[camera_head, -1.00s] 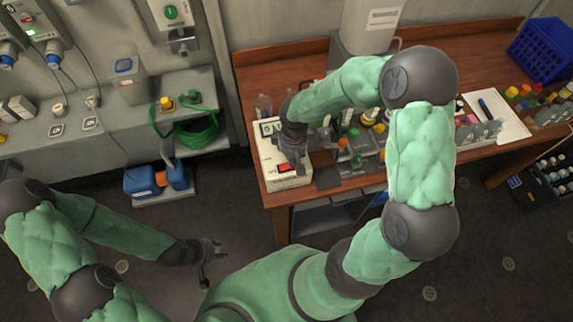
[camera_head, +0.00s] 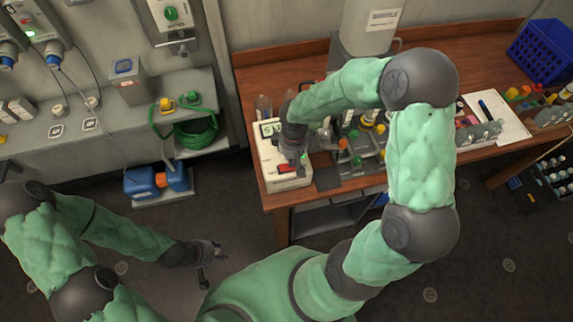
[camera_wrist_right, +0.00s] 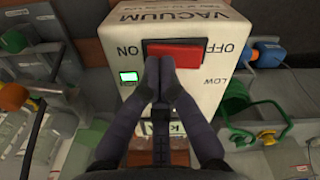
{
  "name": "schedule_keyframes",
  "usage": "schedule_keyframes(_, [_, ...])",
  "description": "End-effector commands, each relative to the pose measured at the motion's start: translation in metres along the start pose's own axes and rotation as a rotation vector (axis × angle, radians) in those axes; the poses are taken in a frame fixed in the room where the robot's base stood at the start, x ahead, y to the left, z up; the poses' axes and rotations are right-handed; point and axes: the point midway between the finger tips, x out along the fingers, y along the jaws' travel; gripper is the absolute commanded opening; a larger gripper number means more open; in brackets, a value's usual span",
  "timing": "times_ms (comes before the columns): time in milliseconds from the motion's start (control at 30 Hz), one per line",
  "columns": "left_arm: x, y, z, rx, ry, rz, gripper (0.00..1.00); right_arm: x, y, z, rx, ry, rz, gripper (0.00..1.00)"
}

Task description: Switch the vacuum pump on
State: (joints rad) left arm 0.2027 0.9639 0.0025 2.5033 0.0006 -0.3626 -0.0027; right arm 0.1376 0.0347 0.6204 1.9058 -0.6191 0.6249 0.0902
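The vacuum pump (camera_head: 289,183) is a white box at the left front of the wooden bench. In the right wrist view the pump (camera_wrist_right: 205,95) shows its VACUUM lettering and a red rocker switch (camera_wrist_right: 185,52) between ON and OFF. A small green light (camera_wrist_right: 128,76) is lit below ON. My right gripper (camera_wrist_right: 160,64) is shut and empty, its fingertips at the ON end of the switch; contact looks likely. In the head view my right gripper (camera_head: 294,161) hides part of the switch. My left gripper (camera_head: 211,264) is open and empty above the floor, away from the pump.
Bottles and coloured caps crowd the bench (camera_head: 250,90) to the right of the pump. A blue basket (camera_head: 541,49) stands at the far right. A green hose coil (camera_head: 197,132) and a blue container (camera_head: 155,182) are left of the bench.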

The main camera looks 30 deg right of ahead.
Motion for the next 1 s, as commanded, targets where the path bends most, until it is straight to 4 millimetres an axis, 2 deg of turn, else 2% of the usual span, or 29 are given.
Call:
schedule_keyframes(100, [-0.008, 0.003, 0.000, 0.000, 0.000, 0.000, 0.40, -0.011, 0.000, 0.000, 0.000, 0.001, 0.000, 0.00])
schedule_keyframes(800, [-0.041, 0.015, 0.002, 0.000, 0.000, 0.000, 0.40, -0.059, 0.000, 0.000, 0.000, 0.001, 0.000, 0.00])
schedule_keyframes(1000, [-0.043, 0.015, 0.002, 0.000, 0.000, 0.000, 0.40, -0.063, 0.000, 0.000, 0.000, 0.000, 0.000, 0.00])
